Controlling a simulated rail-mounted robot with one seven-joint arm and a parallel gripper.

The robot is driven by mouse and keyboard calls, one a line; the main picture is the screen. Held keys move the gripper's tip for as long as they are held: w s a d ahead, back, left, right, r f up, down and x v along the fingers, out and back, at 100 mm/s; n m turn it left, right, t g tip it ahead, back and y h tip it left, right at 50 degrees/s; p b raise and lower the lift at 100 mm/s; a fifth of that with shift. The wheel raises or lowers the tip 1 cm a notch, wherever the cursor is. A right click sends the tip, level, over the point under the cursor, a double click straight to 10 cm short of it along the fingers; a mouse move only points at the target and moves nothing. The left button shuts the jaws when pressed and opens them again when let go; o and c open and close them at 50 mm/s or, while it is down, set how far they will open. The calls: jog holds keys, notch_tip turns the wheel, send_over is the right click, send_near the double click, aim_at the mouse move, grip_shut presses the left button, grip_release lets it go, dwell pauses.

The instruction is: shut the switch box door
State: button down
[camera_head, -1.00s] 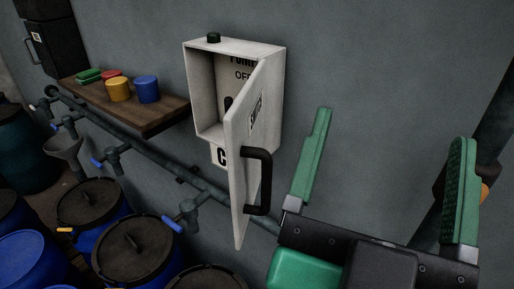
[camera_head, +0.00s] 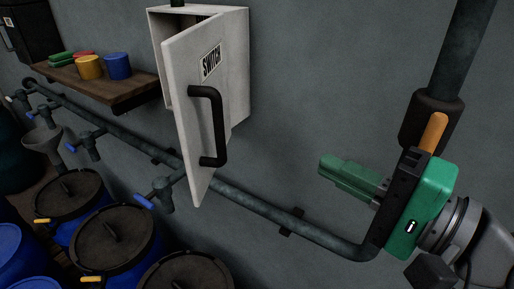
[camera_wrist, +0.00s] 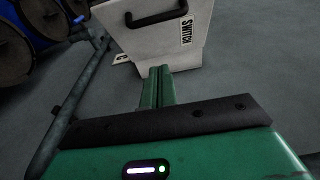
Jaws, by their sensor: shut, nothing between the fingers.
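The switch box (camera_head: 240,70) is a pale box on the grey wall. Its door (camera_head: 190,125) stands ajar, swung out toward the camera, with a "SWITCH" label and a black bar handle (camera_head: 217,125). My gripper (camera_head: 325,167) is green, shut and empty. It is to the right of the door and apart from it, pointing left. In the wrist view the shut fingers (camera_wrist: 158,75) point at the door (camera_wrist: 165,45), whose handle (camera_wrist: 155,18) shows at the top. Most of the box interior is hidden behind the door.
A wooden shelf (camera_head: 125,97) with coloured pots is left of the box. A pipe (camera_head: 255,207) with valves runs below it, above several lidded barrels (camera_head: 110,235). A vertical pipe (camera_head: 465,50) stands at the right. Bare wall lies between box and gripper.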

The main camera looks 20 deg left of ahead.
aim_at(221, 106)
jog(key=s+a+p+x, duration=0.1)
jog(key=s+p+x, duration=0.1)
jog(key=x, duration=1.1)
jog(key=shift+s+p, duration=0.3)
jog(key=shift+p, duration=0.4)
jog(key=shift+s+a+r, duration=0.1)
